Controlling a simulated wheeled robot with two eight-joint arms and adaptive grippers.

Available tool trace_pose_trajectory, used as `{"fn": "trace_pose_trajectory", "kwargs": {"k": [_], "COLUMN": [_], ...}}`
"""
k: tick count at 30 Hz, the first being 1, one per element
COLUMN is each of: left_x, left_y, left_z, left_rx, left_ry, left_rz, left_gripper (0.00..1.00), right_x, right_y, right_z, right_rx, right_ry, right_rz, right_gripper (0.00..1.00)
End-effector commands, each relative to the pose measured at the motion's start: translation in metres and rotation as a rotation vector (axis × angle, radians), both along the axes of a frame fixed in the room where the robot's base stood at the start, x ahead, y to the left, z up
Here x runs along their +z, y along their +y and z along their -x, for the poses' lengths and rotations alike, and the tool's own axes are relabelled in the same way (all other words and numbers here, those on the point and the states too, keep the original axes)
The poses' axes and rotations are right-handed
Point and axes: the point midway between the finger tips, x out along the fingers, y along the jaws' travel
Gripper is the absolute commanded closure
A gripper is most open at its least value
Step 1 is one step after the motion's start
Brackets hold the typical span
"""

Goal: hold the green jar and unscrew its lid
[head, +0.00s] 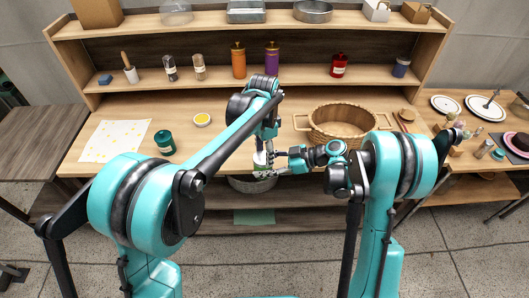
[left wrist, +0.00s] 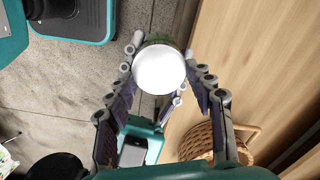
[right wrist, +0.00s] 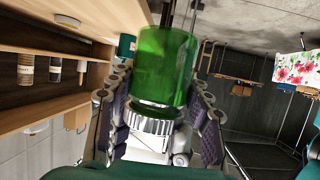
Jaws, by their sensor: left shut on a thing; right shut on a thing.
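The green jar (head: 263,168) is held in the air at the front edge of the counter, with its white lid (head: 260,158) on top. In the left wrist view the lid's round white top (left wrist: 160,68) sits between my left fingertips, with a little green behind it. My left gripper (head: 262,151) comes down from above and is shut on the lid. My right gripper (head: 283,164) comes from the right and is shut on the jar body. In the right wrist view the green glass (right wrist: 165,65) is between its fingers, with the ridged lid rim (right wrist: 153,124) against the glass.
A wicker basket (head: 340,131) stands on the counter just behind my right gripper. A teal jar (head: 165,142), a small yellow-topped dish (head: 202,120) and a patterned sheet (head: 113,138) lie to the left.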

Motion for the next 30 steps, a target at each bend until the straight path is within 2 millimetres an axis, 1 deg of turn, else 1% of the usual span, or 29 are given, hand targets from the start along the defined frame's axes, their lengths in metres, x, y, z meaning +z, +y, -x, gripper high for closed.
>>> {"fn": "trace_pose_trajectory", "kwargs": {"k": [2,4,12,15,17,30], "left_x": [-0.0003,-0.0003,0.0000,0.0000,0.0000,0.0000], "left_y": [-0.0016,-0.0015,-0.0006,-0.0003,-0.0004,-0.0002], "left_z": [0.0019,0.0016,-0.0008,-0.0012,-0.0011,-0.0013], "left_rx": [0.032,0.117,0.662,0.795,0.823,0.820], "left_ry": [0.006,0.007,0.014,0.016,0.016,0.015], "left_rz": [0.002,0.002,0.001,0.001,0.001,0.000], "left_gripper": [0.82,0.82,0.82,0.82,0.82,0.82], "right_x": [0.0011,0.0012,0.0015,0.0016,0.0016,0.0012], "right_y": [0.0002,0.0002,0.0004,0.0005,0.0006,0.0006], "right_z": [-0.0019,-0.0021,-0.0026,-0.0026,-0.0026,-0.0022], "right_rx": [-0.004,-0.004,-0.005,-0.005,-0.005,-0.004], "right_ry": [-0.001,-0.001,-0.002,-0.002,-0.002,-0.001], "right_rz": [-0.003,-0.004,-0.005,-0.005,-0.005,-0.004], "right_gripper": [1.00,1.00,1.00,1.00,1.00,1.00]}}
